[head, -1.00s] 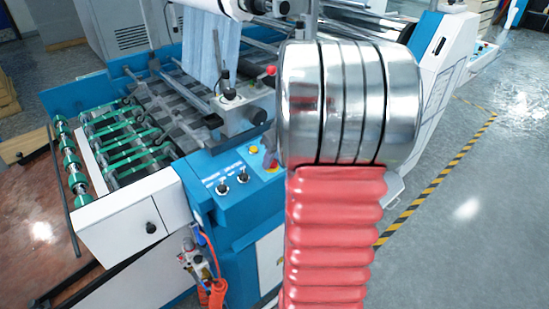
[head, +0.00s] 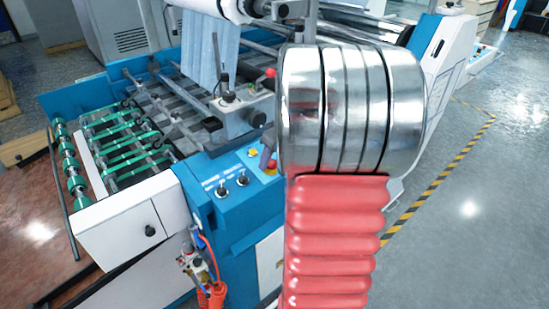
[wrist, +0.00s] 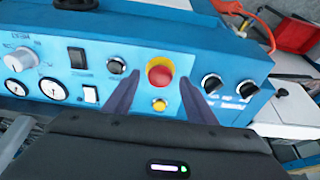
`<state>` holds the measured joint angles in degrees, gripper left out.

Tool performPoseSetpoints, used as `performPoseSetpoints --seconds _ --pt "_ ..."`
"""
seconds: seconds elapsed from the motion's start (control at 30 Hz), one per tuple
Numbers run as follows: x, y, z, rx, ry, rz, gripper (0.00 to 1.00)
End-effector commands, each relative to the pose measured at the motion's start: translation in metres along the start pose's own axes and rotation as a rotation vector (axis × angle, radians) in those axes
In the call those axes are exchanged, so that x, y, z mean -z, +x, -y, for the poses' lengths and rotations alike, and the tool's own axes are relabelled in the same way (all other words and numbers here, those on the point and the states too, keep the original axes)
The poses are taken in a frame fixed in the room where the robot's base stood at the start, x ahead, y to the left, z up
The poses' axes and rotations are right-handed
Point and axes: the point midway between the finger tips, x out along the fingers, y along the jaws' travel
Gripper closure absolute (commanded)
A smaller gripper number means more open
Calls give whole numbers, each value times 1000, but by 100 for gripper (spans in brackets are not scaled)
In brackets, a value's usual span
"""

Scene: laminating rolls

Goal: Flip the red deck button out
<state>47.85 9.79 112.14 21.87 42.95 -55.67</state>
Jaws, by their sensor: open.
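The red button (wrist: 160,72) is a round mushroom head on a yellow plate (wrist: 176,46) on the blue panel, in the middle of the wrist view. My gripper (wrist: 161,84) is open, its two dark fingers pointing at the panel, one to each side of the button and apart from it in the picture. I cannot tell whether the fingertips touch the panel.
A small yellow button (wrist: 159,104) sits just below the red one. Black knobs (wrist: 212,84) lie to the right, with a black switch (wrist: 77,58) and gauges (wrist: 52,89) to the left. In the head view the blue machine (head: 235,208) stands by open floor (head: 470,190).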

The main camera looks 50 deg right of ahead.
Motion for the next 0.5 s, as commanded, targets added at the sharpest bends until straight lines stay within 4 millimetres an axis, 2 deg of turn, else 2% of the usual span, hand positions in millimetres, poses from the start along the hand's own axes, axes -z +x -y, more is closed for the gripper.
performPoseSetpoints --seconds 0.23,0.5 --pt "0 -15 -1 -1 0 -2 49" --pt "0 -58 0 -3 -1 -2 49"
